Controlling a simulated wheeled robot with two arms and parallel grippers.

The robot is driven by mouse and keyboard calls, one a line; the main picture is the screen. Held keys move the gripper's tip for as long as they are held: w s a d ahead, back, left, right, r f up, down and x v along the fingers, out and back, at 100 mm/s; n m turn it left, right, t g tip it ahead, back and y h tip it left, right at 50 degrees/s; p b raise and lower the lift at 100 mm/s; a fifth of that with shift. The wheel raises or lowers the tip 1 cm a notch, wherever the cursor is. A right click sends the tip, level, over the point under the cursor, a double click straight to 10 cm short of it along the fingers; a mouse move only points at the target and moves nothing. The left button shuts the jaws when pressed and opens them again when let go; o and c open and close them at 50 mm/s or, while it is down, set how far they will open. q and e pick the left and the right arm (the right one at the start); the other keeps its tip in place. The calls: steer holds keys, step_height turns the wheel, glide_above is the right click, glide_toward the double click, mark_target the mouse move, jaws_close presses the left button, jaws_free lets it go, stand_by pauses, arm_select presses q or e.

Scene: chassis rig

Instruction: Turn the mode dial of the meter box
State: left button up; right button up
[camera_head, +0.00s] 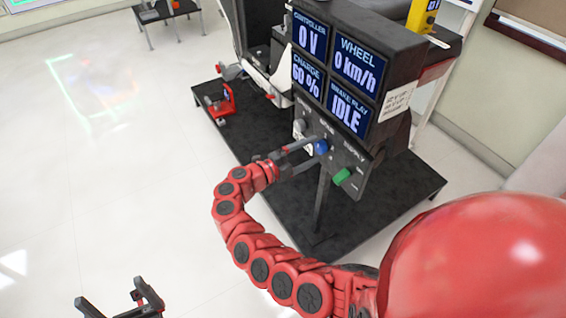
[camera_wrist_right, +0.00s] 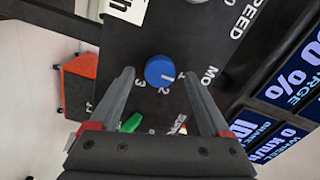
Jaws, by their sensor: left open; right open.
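The meter box (camera_head: 350,70) stands upright on a dark base. Its mode dial is a blue round knob (camera_head: 321,147) on the lower panel. In the right wrist view the blue dial (camera_wrist_right: 160,71) has a white mark pointing near the "1", with "2" and "3" printed around it. My right gripper (camera_head: 302,152) is open in front of the panel. In its wrist view the fingertips (camera_wrist_right: 158,73) lie on either side of the dial, with gaps; I cannot tell their exact depth. My left gripper (camera_head: 110,291) is open and empty at the bottom left, far from the box.
A green switch (camera_head: 342,177) sits below the dial, and a grey knob (camera_head: 299,126) is to its upper left. The box's screens read 0 V, 0 km/h, 60 % and IDLE. A red fixture (camera_head: 222,103) stands on the dark platform (camera_head: 400,190). The floor at left is clear.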

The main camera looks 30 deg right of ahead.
steer(key=s+a+b, duration=0.1)
steer(key=a+b, duration=0.4)
steer(key=a, duration=1)
steer(key=shift+a+b, duration=0.3)
steer(key=shift+a, duration=0.05)
steer(key=shift+s, duration=0.15)
